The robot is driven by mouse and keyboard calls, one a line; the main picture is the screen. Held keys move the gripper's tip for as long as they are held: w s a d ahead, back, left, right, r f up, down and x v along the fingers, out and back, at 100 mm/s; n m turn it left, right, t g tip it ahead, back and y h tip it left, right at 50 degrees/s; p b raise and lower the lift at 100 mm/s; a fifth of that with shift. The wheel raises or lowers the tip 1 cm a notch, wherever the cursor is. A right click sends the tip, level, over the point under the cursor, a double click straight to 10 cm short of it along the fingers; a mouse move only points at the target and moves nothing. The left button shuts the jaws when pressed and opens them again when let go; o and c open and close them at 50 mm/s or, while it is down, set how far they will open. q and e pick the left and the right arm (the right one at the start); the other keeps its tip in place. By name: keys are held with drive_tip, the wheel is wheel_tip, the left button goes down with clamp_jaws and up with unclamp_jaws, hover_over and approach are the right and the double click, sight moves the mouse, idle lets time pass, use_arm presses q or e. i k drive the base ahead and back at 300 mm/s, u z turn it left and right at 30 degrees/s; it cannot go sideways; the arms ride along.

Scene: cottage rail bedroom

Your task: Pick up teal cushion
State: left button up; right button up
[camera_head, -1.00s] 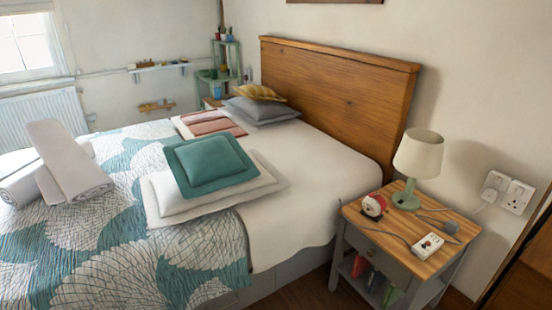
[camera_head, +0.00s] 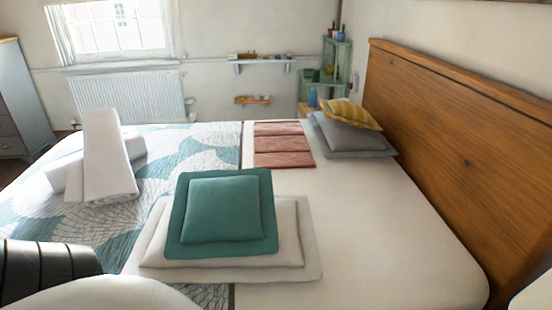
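The teal cushion (camera_head: 222,210) is square with a wide flat border. It lies flat on top of a larger white pillow (camera_head: 290,240) on the near part of the bed. Neither of my grippers shows in the head view. A black and white part of my own body shows at the lower left, apart from the cushion in the picture. Nothing covers the cushion.
The bed (camera_head: 400,240) has a wooden headboard (camera_head: 470,150) on the right. Rolled white towels (camera_head: 105,165) lie left of the cushion. Folded pink cloth (camera_head: 282,145), a grey pillow (camera_head: 352,138) and a yellow cushion (camera_head: 350,113) lie beyond. Bare sheet lies to its right.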

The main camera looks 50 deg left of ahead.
sight(215, 214)
drive_tip(key=i, duration=0.45)
drive_tip(key=u, duration=3)
